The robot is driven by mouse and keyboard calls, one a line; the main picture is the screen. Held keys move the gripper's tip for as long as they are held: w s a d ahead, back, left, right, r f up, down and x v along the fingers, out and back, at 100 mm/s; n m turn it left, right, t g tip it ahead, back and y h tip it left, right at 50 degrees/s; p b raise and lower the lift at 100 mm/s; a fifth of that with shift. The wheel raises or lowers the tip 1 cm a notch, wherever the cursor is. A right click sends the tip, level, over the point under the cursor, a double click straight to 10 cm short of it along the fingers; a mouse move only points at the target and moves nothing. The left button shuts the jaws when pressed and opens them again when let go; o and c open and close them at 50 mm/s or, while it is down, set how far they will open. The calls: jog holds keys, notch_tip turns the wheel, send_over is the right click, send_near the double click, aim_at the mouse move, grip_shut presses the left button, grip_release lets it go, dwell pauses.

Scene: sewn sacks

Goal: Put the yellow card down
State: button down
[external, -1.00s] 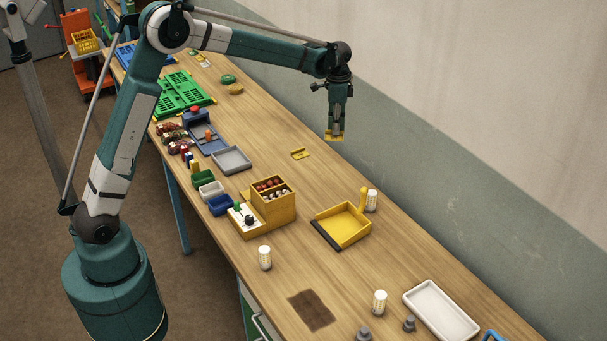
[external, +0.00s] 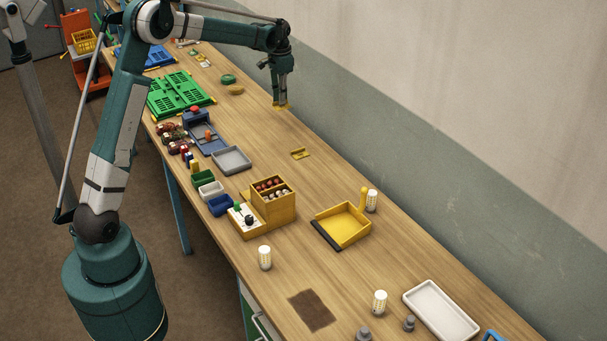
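My gripper (external: 280,105) hangs fingers-down above the far half of the wooden table (external: 330,180), near its wall side. Yellow shows at its fingertips. It is too small to tell whether this is the yellow card or the tips themselves, or whether the fingers are open or shut. A small yellow piece with a slot-like top (external: 300,153) lies on the table, nearer the camera than my gripper and apart from it.
A yellow round thing (external: 236,90) and a green one (external: 228,78) lie left of my gripper. A green perforated board (external: 180,95), a grey tray (external: 232,160), a yellow box (external: 272,202) and a yellow dustpan-like tray (external: 342,226) stand along the table. The wall (external: 430,90) borders the right side.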

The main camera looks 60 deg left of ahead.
jog(key=n, duration=0.1)
send_over(273, 143)
notch_tip(273, 143, down, 11)
dwell(0.3)
jog(key=shift+a+f, duration=0.1)
jog(key=shift+f, duration=0.05)
jog(key=shift+f, duration=3)
jog(key=shift+f, duration=1.85)
jog(key=shift+f, duration=0.1)
